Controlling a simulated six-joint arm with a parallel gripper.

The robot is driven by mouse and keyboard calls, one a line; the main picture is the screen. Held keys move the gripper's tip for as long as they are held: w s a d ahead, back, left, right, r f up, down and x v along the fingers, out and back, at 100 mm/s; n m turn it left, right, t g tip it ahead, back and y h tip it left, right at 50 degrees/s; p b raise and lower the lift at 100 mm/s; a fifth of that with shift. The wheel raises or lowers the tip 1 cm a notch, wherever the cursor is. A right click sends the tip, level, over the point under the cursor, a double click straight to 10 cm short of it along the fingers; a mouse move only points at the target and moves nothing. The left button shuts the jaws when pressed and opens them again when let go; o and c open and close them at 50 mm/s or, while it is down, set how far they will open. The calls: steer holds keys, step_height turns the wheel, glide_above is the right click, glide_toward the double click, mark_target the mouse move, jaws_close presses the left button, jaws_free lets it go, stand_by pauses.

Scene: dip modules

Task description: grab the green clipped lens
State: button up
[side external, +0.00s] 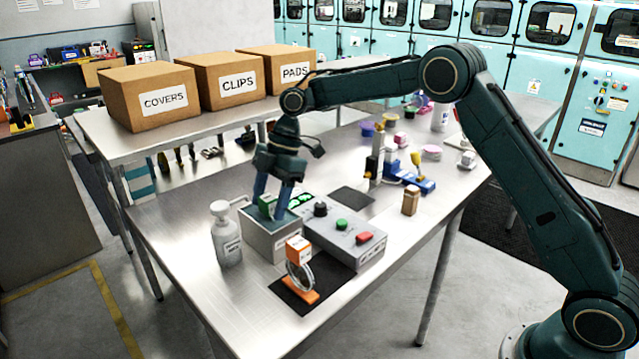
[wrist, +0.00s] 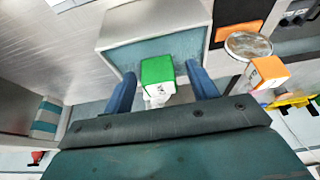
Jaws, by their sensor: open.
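The green clipped lens has a green block-shaped clip (wrist: 157,70) with a white front face, and a pale, partly hidden part shows below it in the wrist view. In the side view its green clip (side external: 266,203) is at the grey box with the teal top (side external: 262,238), partly covered by my fingers. My gripper (wrist: 162,72) is open, with one blue finger on each side of the green clip and a gap visible at both sides. In the side view my gripper (side external: 270,200) points down at the box top.
An orange clipped lens (side external: 299,250) stands on a black mat in front. A control box with buttons (side external: 345,235) adjoins the grey box. A grey bottle (side external: 226,235) stands at the left. Flat green pieces (side external: 301,198) lie behind my fingers. Small parts crowd the table's back right.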

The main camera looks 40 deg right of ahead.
steer(key=shift+x, duration=1.45)
steer(key=c, duration=1.1)
steer(key=shift+r, duration=0.15)
steer(key=shift+c, duration=0.2)
steer(key=shift+r, duration=4.9)
